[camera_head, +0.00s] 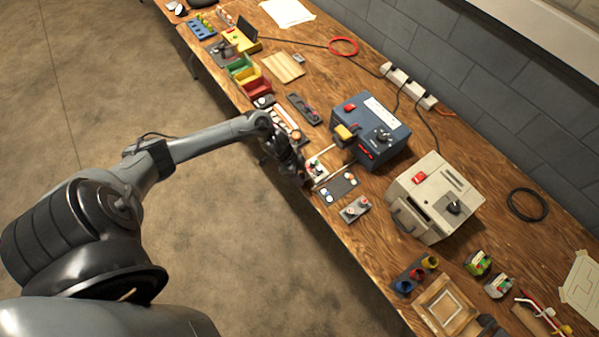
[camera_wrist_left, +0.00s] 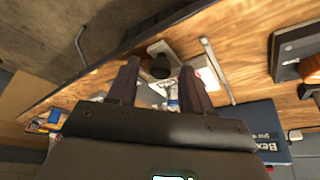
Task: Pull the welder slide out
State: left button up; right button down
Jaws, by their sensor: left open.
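A blue box (camera_head: 370,130), perhaps the welder, stands on the bench with a red switch, a dark knob and a yellow-and-black part on its near side. Thin pale rods and a small light-coloured carriage (camera_head: 317,167) lie between it and my left gripper (camera_head: 304,178); I take these for the slide. In the left wrist view, my left gripper (camera_wrist_left: 158,88) is open. Its dark fingers stand either side of a grey bracket with a dark round part (camera_wrist_left: 160,66); contact cannot be told. A pale rod (camera_wrist_left: 217,70) runs beside them. My right gripper is not in view.
A beige machine (camera_head: 433,197) stands right of the blue box. A dark tray (camera_head: 340,187) and a small grey block with knobs (camera_head: 354,209) lie close to my left gripper. Coloured bins (camera_head: 248,77) stand farther back. The bench's front edge runs beneath my left arm.

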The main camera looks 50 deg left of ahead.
pick_arm(q)
jog(key=p+v, duration=0.2)
jog(key=v, duration=0.8)
jog(key=shift+s+r, duration=0.15)
jog(key=shift+r, duration=0.2)
jog(key=shift+s+a, duration=0.1)
